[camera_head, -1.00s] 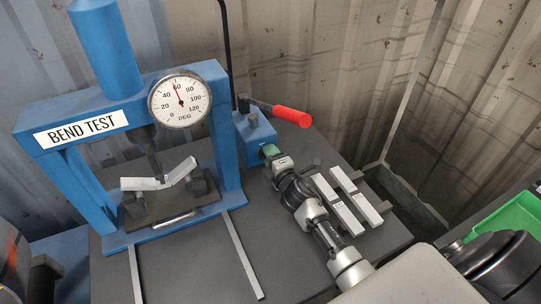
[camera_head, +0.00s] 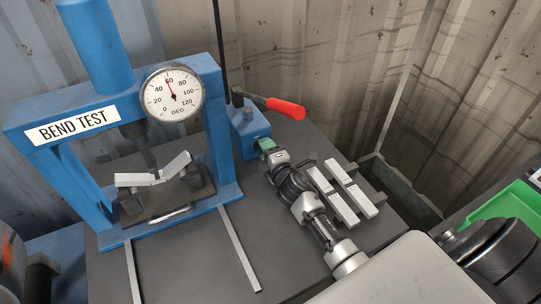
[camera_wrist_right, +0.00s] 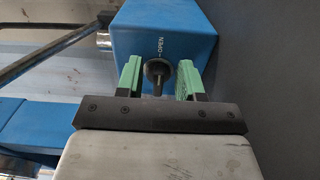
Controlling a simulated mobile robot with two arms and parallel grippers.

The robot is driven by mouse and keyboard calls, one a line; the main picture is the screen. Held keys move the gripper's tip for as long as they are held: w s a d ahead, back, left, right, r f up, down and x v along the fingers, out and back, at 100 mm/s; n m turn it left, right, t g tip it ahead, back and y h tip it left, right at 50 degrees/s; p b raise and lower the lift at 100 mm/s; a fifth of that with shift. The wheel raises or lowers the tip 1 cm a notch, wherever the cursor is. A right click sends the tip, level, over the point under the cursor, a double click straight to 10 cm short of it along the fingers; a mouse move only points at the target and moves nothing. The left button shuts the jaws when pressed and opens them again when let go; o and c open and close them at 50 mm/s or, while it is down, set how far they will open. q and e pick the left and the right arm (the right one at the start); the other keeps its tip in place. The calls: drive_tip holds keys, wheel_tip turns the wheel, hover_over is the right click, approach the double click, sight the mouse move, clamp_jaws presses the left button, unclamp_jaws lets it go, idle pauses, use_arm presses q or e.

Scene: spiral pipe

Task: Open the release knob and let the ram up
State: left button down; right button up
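The release knob (camera_wrist_right: 158,70) is a small dark round knob on a stem on the front of the blue pump block (camera_wrist_right: 165,30), under an "OPEN" mark with an arrow. My right gripper (camera_wrist_right: 159,78) has its green fingers on either side of the knob, with narrow gaps showing, so it is open around it. In the head view my right gripper (camera_head: 267,147) is at the pump block (camera_head: 248,125) and hides the knob. The ram (camera_head: 156,165) of the blue press is down on a bent metal strip (camera_head: 176,167). My left gripper is not in view.
The dial gauge (camera_head: 172,93) on the press reads near 60 degrees. A red-handled pump lever (camera_head: 285,108) extends above the pump block. Metal strips (camera_head: 352,190) lie on the bench right of my right arm. A green bin (camera_head: 510,205) is at the far right.

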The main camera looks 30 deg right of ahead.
drive_tip(key=s, duration=0.7)
drive_tip(key=s+b, duration=0.1)
drive_tip(key=s, duration=0.2)
drive_tip(key=shift+s+a, duration=0.25)
drive_tip(key=shift+s, duration=0.05)
